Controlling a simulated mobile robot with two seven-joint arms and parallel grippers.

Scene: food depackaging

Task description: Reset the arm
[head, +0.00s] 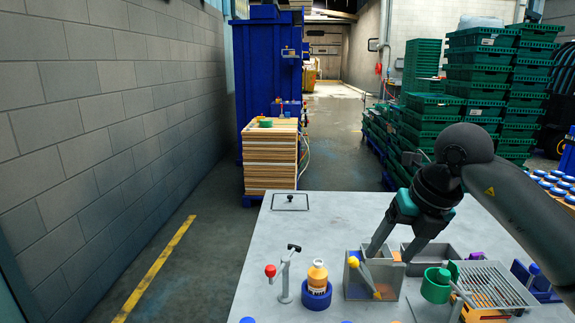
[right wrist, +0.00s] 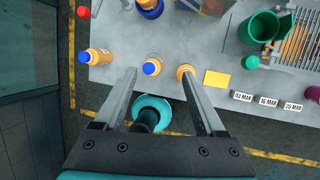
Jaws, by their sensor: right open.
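My right gripper (head: 390,258) comes in from the right in the head view. Its two fingers are spread and point down over the grey table (head: 250,255), near a grey bin (head: 357,287). In the right wrist view the open fingers (right wrist: 156,72) frame a bottle with a blue cap (right wrist: 152,67) and an orange bottle (right wrist: 186,72). Nothing is held between them. Whether a finger touches the bin is unclear. My left gripper is in neither view.
An orange bottle (head: 317,274) stands in a blue holder (head: 316,299), beside a red-knobbed lever device (head: 284,276). A green cup (head: 436,287) and a wire rack (head: 497,286) stand right. Date labels (right wrist: 267,101) lie near a yellow card (right wrist: 217,79). The table's far left part is mostly clear.

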